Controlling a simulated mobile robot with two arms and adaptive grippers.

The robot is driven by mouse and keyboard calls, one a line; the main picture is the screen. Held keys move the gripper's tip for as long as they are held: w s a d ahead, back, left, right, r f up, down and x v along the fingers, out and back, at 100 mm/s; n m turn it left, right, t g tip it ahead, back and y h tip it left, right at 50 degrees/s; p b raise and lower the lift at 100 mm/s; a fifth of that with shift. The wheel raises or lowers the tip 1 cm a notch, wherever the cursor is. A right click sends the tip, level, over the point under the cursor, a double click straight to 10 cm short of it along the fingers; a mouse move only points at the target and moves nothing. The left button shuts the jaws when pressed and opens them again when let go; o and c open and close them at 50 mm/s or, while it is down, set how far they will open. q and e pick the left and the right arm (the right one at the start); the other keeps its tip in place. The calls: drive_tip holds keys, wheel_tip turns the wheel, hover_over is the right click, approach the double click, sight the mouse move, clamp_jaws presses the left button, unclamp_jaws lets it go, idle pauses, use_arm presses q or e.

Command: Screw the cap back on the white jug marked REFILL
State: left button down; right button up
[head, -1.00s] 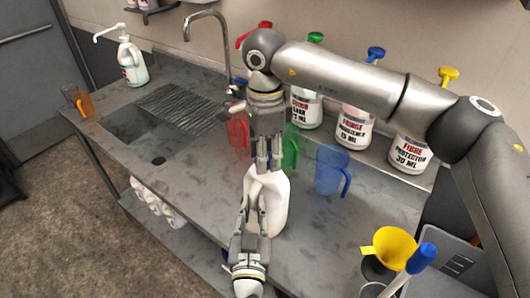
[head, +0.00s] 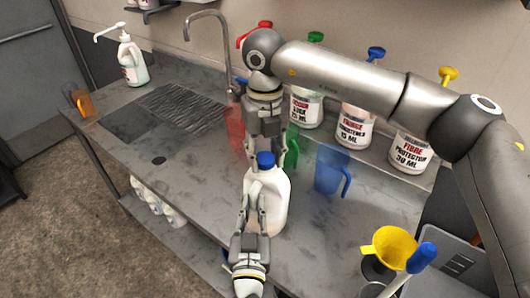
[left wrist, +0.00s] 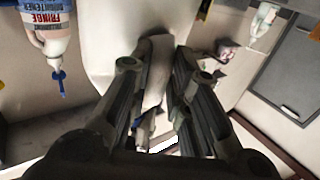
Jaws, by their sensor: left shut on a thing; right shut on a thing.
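The white jug (head: 273,200) stands on the grey counter in the middle of the head view, its REFILL marking not visible. A blue cap (head: 265,160) sits at the top of the jug. I cannot tell how far its thread is engaged. My right gripper (head: 265,150) points down from above and is shut on the cap. My left gripper (head: 252,212) is shut on the jug's handle from the front. In the left wrist view the jug's white body (left wrist: 105,45) fills the upper middle, with the handle (left wrist: 155,80) between the fingers.
Labelled bottles (head: 355,125) line the wall. A yellow funnel (head: 392,246) is at front right. A sink (head: 155,150) and an orange jug (head: 83,104) are at left.

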drive_tip(key=m, duration=0.6)
drive_tip(key=o, duration=1.2)
drive_tip(key=shift+r, duration=0.1)
wheel_tip(320, 180, up, 12)
use_arm(q)
drive_tip(key=c, duration=1.3)
unclamp_jaws()
